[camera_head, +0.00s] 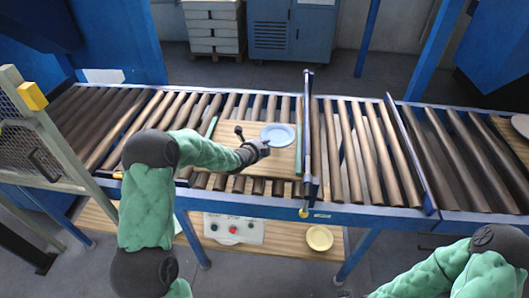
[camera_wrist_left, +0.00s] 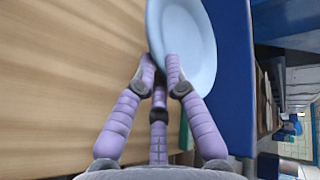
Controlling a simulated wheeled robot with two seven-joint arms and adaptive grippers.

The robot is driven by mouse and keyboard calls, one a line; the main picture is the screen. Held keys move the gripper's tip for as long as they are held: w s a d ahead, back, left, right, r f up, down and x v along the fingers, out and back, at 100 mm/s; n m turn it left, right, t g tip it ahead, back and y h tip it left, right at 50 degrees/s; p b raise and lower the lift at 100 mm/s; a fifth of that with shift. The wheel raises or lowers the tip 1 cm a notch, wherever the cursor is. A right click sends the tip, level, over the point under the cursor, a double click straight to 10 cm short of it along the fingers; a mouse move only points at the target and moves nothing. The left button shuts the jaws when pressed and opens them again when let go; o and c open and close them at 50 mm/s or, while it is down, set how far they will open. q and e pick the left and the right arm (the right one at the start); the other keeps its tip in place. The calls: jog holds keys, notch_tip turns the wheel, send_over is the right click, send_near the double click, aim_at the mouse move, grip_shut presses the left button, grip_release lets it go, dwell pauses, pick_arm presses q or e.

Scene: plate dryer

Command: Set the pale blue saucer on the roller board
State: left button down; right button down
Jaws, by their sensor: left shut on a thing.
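The pale blue saucer (camera_head: 277,135) is over the right part of the wooden board (camera_head: 226,178) on the rollers. It also shows at the top of the left wrist view (camera_wrist_left: 190,40). My left gripper (camera_head: 262,148) is shut on the saucer's near edge. In the left wrist view my left gripper (camera_wrist_left: 161,75) has its purple fingers at the saucer's rim. I cannot tell whether the saucer touches the board. The right arm (camera_head: 465,268) shows at the lower right, but its gripper is out of view.
The roller conveyor (camera_head: 350,150) runs across the view. An upright blue bar (camera_head: 307,130) stands just right of the board. A yellow dish (camera_head: 319,238) and a button panel (camera_head: 233,229) are below. A mesh guard (camera_head: 30,125) stands at the left.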

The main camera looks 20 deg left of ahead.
pick_arm(q)
notch_tip(320, 180, down, 4)
jog(key=shift+w+a+r+b, duration=0.15)
jog(key=shift+r+b, duration=0.1)
jog(key=shift+b, duration=0.5)
jog(key=shift+r, duration=0.1)
jog(key=shift+f, duration=0.2)
jog(key=c, duration=1.3)
grip_release()
jog(key=shift+r, duration=0.1)
